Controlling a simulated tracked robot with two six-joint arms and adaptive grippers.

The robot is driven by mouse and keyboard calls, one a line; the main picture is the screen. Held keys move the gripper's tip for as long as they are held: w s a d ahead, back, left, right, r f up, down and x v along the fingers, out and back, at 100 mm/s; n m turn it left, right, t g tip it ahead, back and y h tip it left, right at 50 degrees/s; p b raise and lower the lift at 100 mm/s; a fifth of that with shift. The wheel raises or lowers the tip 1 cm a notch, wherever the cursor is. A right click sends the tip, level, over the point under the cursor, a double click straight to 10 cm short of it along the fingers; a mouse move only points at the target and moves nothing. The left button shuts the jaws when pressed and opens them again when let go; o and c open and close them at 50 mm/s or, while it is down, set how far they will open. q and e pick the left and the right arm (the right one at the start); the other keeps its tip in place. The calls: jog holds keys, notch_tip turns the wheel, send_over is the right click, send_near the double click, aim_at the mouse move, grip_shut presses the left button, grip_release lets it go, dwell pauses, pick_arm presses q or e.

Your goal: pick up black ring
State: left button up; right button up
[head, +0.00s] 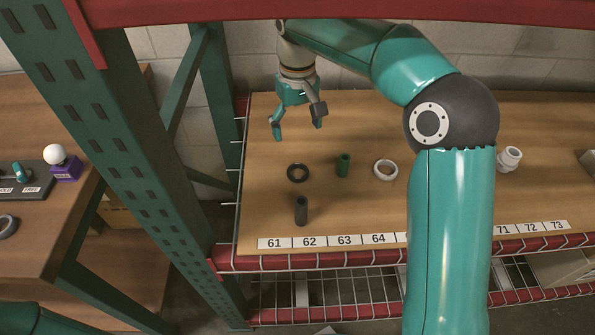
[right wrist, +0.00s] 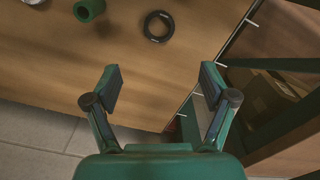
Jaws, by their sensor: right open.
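The black ring (head: 298,180) lies flat on the wooden shelf, above labels 61 and 62 in the head view. It also shows near the top middle of the right wrist view (right wrist: 147,31). My right gripper (head: 298,123) is open and empty, with its fingers pointing down, above the shelf and behind the ring in the head view. In the right wrist view the open fingers (right wrist: 161,82) have only shelf and edge between them, and the ring lies beyond the fingertips. My left gripper is out of view; only a bit of teal arm shows at the lower left.
A dark tube (head: 301,211) stands in front of the ring. A green cylinder (head: 343,165) and a white ring (head: 376,171) are to its right. A green post (head: 130,140) rises at the left. A white part (head: 509,158) lies farther right.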

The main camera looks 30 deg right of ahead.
aim_at(298, 175)
notch_tip(298, 175, down, 14)
jog(key=b, duration=0.3)
jog(key=shift+d+r, duration=0.1)
jog(key=shift+r, duration=0.05)
jog(key=shift+s, duration=0.1)
jog(key=c, duration=0.9)
